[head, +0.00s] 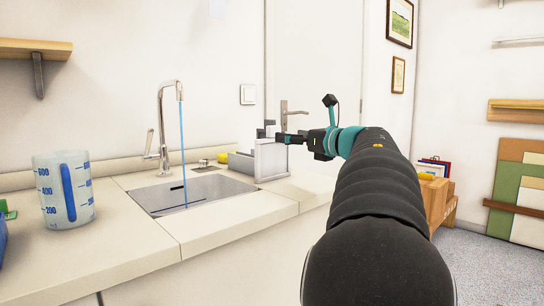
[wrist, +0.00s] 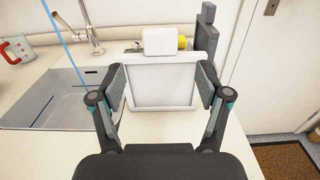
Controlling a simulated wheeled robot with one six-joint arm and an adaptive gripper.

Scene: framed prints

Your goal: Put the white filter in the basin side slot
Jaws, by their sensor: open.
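The white filter (wrist: 162,85) looks like a flat framed panel with a white block-shaped grip (wrist: 159,41) on top. It stands upright on the counter, right of the basin (wrist: 45,98). In the head view the white filter (head: 271,160) is at the right end of the basin (head: 190,195). My gripper (wrist: 162,82) is open, with one finger on each side of the filter; whether they touch it I cannot tell. In the head view my gripper (head: 300,137) is at the filter's upper right. I cannot make out the side slot clearly.
A tap (head: 165,125) runs a thin blue stream into the basin. A measuring jug (head: 64,190) stands at the left of the counter. A grey upright piece (wrist: 205,40) and something yellow (wrist: 183,43) are behind the filter. The front counter (head: 235,221) is clear.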

